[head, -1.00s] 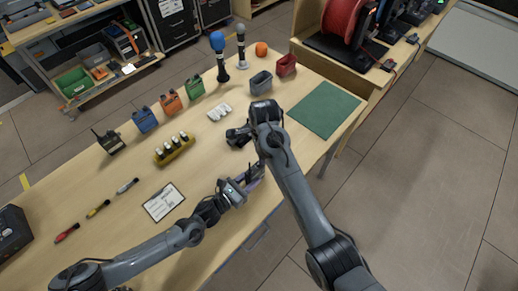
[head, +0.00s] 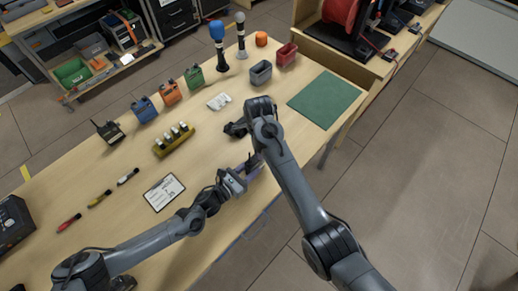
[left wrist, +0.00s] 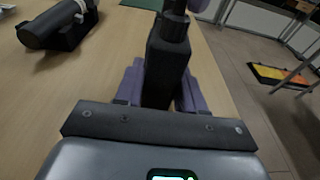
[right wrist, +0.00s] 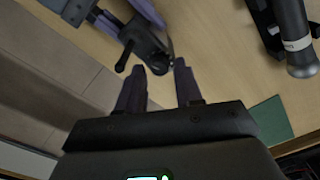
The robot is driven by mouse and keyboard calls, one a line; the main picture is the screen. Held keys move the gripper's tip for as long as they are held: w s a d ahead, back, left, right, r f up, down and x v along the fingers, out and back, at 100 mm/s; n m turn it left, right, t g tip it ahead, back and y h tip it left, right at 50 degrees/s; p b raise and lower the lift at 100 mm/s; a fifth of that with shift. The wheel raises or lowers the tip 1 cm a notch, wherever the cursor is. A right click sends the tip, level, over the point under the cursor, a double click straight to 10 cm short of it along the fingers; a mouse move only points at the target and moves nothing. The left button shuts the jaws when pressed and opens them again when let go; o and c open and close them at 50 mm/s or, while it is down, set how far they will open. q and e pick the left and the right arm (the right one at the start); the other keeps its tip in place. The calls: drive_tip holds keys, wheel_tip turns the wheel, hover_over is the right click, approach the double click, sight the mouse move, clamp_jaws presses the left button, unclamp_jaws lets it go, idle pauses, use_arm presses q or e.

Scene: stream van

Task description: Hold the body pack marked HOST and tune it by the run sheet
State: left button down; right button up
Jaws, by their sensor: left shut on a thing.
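My left gripper (head: 248,168) is over the table's near edge, shut on a dark body pack (left wrist: 165,72), which stands between its purple fingers in the left wrist view. The pack (right wrist: 146,40) also shows in the right wrist view, with a thin dark stub on it. I cannot read its marking. My right gripper (right wrist: 159,66) is open close to the pack, with a gap between its fingertips. In the head view my right forearm hides it. The run sheet (head: 164,192) lies flat on the table, too small to read.
Black (head: 110,132), blue (head: 144,110), orange (head: 170,93) and green (head: 194,77) packs stand in a row. A yellow holder (head: 174,140) carries several white-topped cells. A black cylinder in a cradle (head: 237,128) lies beside my grippers. The green mat (head: 325,103) is bare.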

drive_tip(key=shift+f, duration=0.45)
drive_tip(key=n, duration=0.4)
drive_tip(key=shift+n, duration=0.3)
drive_tip(key=n, duration=0.8)
